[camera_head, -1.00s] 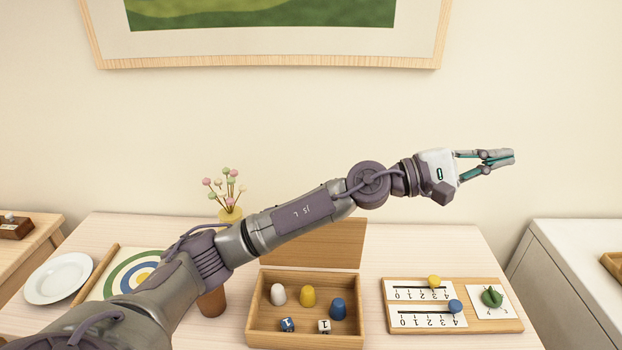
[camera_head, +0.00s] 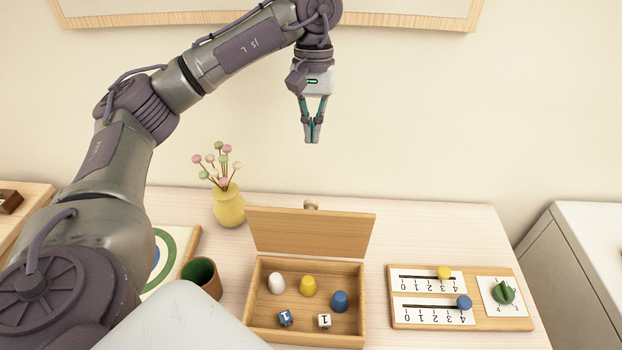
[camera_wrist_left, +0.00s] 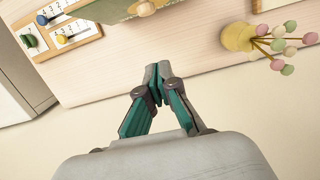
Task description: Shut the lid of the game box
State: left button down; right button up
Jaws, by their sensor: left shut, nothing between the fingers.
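The wooden game box (camera_head: 254,310) stands on the table with its lid (camera_head: 312,232) raised upright at the back edge. Inside lie a white, a yellow and a blue peg and two dice. A small knob (camera_head: 311,204) shows behind the lid's top edge. My left gripper (camera_head: 312,138) is shut and empty, pointing down, high above and behind the lid. In the left wrist view its fingertips (camera_wrist_left: 157,85) are together, and the lid's back with its knob (camera_wrist_left: 146,9) shows at the top. My right gripper is not in view.
A yellow vase with flowers (camera_head: 229,205) stands left of the lid. A brown cup (camera_head: 202,276) is left of the box. A slider and dial board (camera_head: 400,318) lies to the right. The wall is behind the table.

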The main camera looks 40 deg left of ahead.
aim_at(311, 227)
pick_arm(q)
jog(key=s+d+f+p, duration=0.2)
jog(key=s+f+p, duration=0.1)
jog(key=f, duration=0.6)
jog(key=shift+s+d+f, duration=0.3)
jog(key=shift+s+d, duration=0.1)
jog(key=shift+s, duration=0.4)
